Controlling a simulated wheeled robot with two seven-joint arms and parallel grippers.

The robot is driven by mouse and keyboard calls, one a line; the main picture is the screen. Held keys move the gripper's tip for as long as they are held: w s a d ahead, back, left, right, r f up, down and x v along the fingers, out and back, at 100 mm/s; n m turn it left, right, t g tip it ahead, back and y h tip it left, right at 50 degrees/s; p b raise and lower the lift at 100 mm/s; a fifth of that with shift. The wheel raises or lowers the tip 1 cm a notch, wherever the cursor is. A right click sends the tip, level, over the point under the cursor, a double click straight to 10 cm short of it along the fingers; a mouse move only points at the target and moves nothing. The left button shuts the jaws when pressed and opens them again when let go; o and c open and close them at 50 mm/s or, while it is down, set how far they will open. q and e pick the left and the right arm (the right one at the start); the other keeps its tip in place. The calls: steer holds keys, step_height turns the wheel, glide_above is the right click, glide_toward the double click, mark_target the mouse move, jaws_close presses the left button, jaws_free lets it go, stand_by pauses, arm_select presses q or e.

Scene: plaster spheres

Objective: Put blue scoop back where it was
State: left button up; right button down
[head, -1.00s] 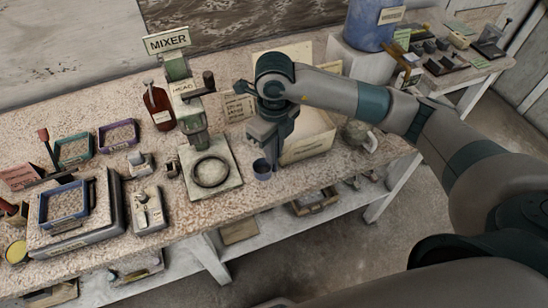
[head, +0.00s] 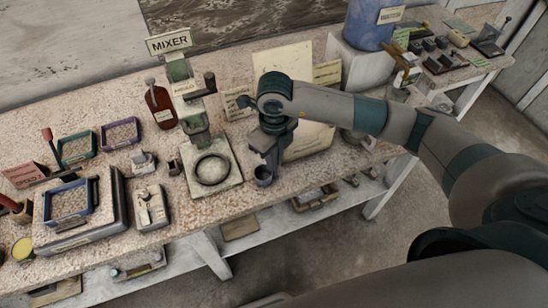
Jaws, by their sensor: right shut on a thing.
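The blue scoop (head: 263,176) shows as a small dark blue-grey cup at the tip of my right gripper (head: 266,157). The right gripper points down and is shut on it; the grip itself is hard to make out. The scoop is just right of the mixer's base plate, over or close to the front part of the bench; I cannot tell whether it touches the top. My left gripper is not in view.
The mixer (head: 183,97) stands left of my gripper, with a dark ring (head: 211,169) on its base. A brown bottle (head: 160,106) and sand trays (head: 120,133) are further left. A pale box (head: 310,142) is behind my right arm. A blue drum (head: 370,25) stands at the back right.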

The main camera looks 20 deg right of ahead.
steer(key=c, duration=1.8)
jaws_free()
steer(key=shift+o, duration=0.2)
steer(key=shift+r, duration=0.1)
steer(key=shift+r+p, duration=0.15)
steer(key=shift+p, duration=0.2)
steer(key=shift+r, duration=0.2)
step_height(320, 180, up, 10)
steer(key=b, duration=0.3)
steer(key=shift+f, duration=0.25)
steer(key=shift+r, duration=0.95)
